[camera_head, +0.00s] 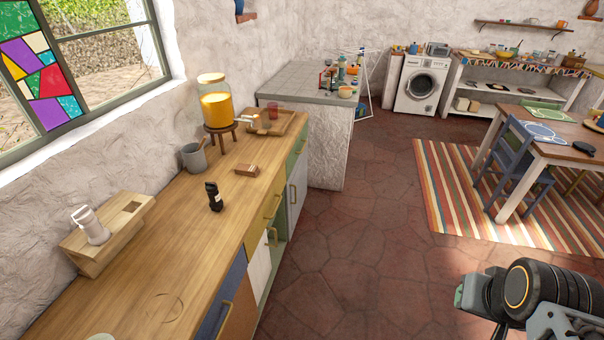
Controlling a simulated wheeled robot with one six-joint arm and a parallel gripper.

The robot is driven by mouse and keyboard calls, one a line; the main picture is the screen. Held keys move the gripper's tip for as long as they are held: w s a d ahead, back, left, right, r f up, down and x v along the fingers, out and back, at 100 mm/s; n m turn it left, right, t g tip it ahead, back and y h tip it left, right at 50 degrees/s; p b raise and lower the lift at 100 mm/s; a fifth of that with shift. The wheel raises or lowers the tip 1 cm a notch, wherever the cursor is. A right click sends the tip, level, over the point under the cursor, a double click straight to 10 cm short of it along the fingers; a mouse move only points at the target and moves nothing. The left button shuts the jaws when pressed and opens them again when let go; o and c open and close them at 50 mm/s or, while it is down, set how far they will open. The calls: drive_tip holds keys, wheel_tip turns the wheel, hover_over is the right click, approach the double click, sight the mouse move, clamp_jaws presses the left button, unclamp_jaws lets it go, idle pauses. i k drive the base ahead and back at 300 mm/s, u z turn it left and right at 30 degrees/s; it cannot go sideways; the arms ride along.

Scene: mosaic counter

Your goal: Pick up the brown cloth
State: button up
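A small brown block-like item (246,170) lies on the wooden counter (165,255), right of the grey mug and near the counter's front edge. It may be the folded brown cloth, but it is too small in view to be sure of its material. Part of my dark arm with an orange ring shows at the lower right, over the floor and well away from the counter. My gripper's fingers cannot be made out there, so whether they are open or shut is unclear.
Near the brown item stand a black bottle (214,197), a grey mug (194,158) and a juice dispenser (216,104) on a stool. Behind it is a wooden tray (290,122). A wooden stand (110,235) is at left. The counter's near part is mostly clear; red floor lies to the right.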

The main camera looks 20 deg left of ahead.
sight(242, 169)
drive_tip(key=z, duration=0.1)
drive_tip(key=i, duration=0.7)
drive_tip(key=u, duration=0.6)
drive_tip(key=i, duration=1.4)
drive_tip(key=u, duration=1.7)
drive_tip(key=i, duration=0.75)
drive_tip(key=u, duration=0.95)
